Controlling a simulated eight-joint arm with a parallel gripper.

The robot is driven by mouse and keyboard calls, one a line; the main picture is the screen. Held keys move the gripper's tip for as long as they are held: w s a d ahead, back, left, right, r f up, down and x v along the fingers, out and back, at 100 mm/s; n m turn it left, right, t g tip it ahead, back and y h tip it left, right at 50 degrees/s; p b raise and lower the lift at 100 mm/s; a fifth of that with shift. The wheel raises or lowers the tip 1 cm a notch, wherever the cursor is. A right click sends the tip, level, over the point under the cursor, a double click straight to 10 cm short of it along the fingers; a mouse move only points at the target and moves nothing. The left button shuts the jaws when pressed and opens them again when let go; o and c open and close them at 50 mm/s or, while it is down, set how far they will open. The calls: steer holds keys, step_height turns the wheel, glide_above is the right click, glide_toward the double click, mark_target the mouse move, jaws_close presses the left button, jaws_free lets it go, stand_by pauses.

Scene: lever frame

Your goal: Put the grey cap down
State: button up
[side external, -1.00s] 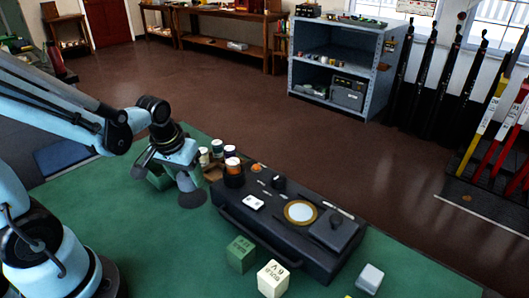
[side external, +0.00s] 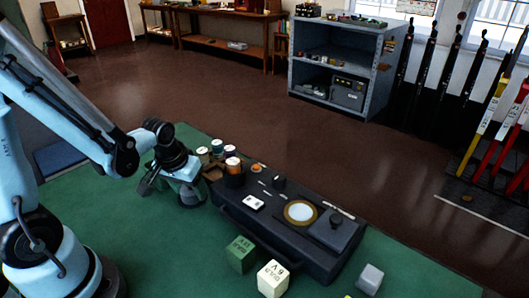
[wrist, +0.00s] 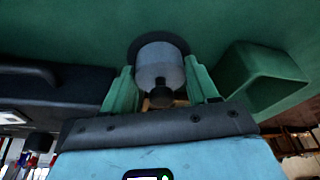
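The grey cap (wrist: 160,62) sits between the two green fingers of my gripper (wrist: 161,82) in the wrist view. It has a pale grey round body, a dark wide rim on the far side and a dark knob towards me. The fingers are closed against both sides of it. In the side external view my gripper (side external: 180,190) is low over the green table top, left of the dark case. The cap is mostly hidden there, and I cannot tell whether its rim touches the table.
A green hollow block (wrist: 264,76) stands close to the right finger. The dark case (side external: 290,215) lies on the other side, with several small jars (side external: 217,147) near its left end. A green cube (side external: 240,254) and a cream cube (side external: 272,278) stand nearer the front. Green table top (side external: 160,250) is bare in front.

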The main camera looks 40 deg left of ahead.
steer(key=shift+o, duration=0.5)
steer(key=shift+r, duration=0.1)
steer(key=shift+v, duration=5.95)
steer(key=w+d+r+m+t+h, duration=0.1)
steer(key=w+d+m+t, duration=0.1)
steer(key=d+m+t, duration=0.2)
steer(key=shift+d, duration=1.25)
